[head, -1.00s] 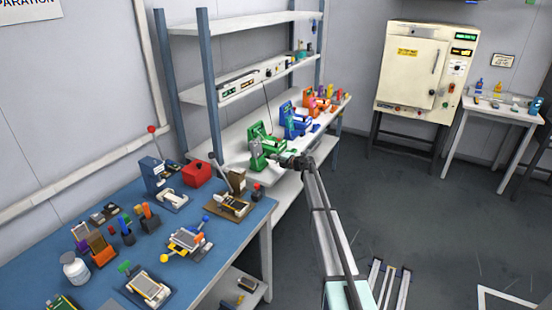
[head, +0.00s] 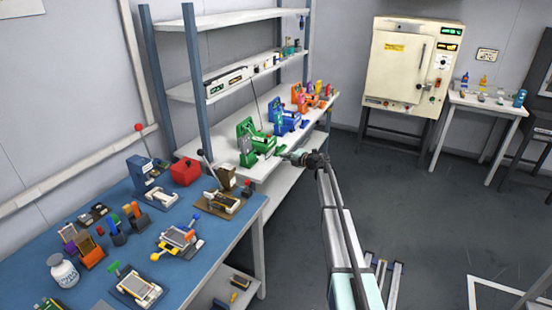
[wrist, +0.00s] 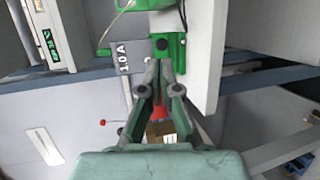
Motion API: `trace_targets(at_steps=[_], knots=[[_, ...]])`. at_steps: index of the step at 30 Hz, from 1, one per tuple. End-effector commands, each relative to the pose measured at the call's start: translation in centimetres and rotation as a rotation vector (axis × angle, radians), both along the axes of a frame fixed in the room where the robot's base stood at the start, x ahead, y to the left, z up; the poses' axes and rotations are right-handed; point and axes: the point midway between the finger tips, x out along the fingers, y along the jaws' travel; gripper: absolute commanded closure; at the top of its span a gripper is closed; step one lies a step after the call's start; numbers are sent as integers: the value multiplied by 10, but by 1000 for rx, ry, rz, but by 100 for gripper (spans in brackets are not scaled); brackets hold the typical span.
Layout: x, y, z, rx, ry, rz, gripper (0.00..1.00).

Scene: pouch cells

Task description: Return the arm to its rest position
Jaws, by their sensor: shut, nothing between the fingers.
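My gripper (head: 284,156) is at the end of my outstretched arm, just right of and in front of a green press-like device (head: 246,146) on the white bench. In the wrist view, the gripper (wrist: 163,75) has its fingers together with nothing between them. Part of a green device (wrist: 168,47) shows just beyond the fingertips in that view. A small gap appears between the gripper and the green device in the head view.
A blue-topped table (head: 120,212) with several fixtures stands at the left. Blue (head: 284,121) and orange (head: 312,98) devices stand farther along the white bench. A cream oven (head: 400,65) is at the back. Open floor (head: 400,200) lies right of my arm.

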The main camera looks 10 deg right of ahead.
Motion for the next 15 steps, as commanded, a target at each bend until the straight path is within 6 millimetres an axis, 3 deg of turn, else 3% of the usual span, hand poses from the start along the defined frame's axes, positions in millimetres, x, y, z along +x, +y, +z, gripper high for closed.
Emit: trace_targets(at_steps=[5, 10, 15], knots=[[-11, -12, 3, -1, 0, -2, 100], [-2, -29, 9, 5, -19, -87, 100], [4, -72, 32, 120, -73, -356, 100]])
